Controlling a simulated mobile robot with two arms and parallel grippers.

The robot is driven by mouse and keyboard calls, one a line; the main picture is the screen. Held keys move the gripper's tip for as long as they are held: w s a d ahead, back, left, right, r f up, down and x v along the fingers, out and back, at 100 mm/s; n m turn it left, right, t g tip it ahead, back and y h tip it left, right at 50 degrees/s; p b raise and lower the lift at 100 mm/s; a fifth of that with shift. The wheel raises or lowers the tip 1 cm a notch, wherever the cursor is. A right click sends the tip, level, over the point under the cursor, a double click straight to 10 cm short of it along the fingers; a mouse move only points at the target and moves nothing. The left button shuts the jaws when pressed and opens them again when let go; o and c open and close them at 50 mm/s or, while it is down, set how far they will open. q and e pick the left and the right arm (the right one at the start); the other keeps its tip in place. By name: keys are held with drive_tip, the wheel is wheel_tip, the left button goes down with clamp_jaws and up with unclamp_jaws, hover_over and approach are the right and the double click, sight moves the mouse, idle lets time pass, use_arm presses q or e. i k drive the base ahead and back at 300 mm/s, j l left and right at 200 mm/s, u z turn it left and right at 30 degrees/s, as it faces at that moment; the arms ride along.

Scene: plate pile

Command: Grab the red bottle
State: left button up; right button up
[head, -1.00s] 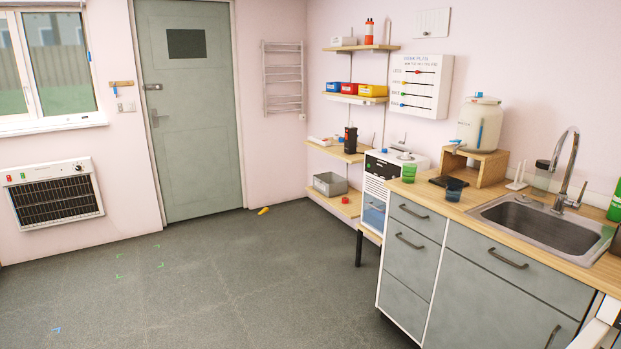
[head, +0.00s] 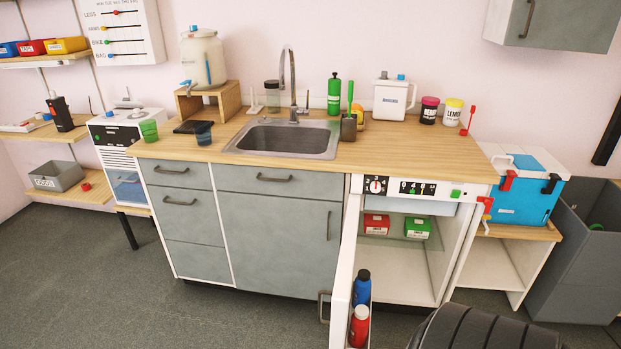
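A red bottle (head: 359,326) with a pale cap stands in the door rack of the open fridge, low in the middle of the head view. A blue bottle (head: 362,288) with a dark cap stands right behind it in the same rack. The open fridge door (head: 343,285) swings out toward me, to the left of the bottles. The red bottle's lower end is cut off by the frame's bottom edge. Neither of my grippers is in view.
The fridge (head: 407,250) holds a red box (head: 376,224) and a green box (head: 417,227) on a shelf. A black ribbed object (head: 490,328) fills the bottom right. A blue cooler (head: 522,190) and a grey bin (head: 585,255) stand right. Floor at left (head: 80,280) is clear.

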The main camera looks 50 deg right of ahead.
sight(358, 334)
drive_tip(key=i+j+z, duration=0.2)
drive_tip(key=z, duration=0.15)
drive_tip(key=i+j+z, duration=0.55)
drive_tip(key=z, duration=0.2)
drive_tip(key=j+z, duration=0.1)
drive_tip(key=z, duration=1.3)
drive_tip(key=i+l, duration=0.2)
drive_tip(key=i, duration=0.15)
drive_tip(key=i+l, duration=0.2)
drive_tip(key=i, duration=0.15)
drive_tip(key=l+u, duration=0.1)
drive_tip(key=u, duration=0.35)
drive_tip(key=i+l+u, duration=0.1)
drive_tip(key=u, duration=0.4)
drive_tip(key=l+u, duration=0.25)
drive_tip(key=u, duration=0.2)
drive_tip(key=l+u, duration=0.15)
drive_tip(key=u, duration=0.3)
drive_tip(key=k+l+u, duration=0.2)
drive_tip(key=l, duration=0.3)
drive_tip(key=k+l+u, duration=0.25)
drive_tip(key=l, duration=0.25)
drive_tip(key=k+l+u, duration=0.2)
drive_tip(key=l, duration=0.3)
drive_tip(key=k+l+u, duration=0.2)
drive_tip(key=l, duration=0.25)
drive_tip(key=k+l+u, duration=0.2)
drive_tip(key=k+l, duration=0.05)
drive_tip(key=l, duration=0.1)
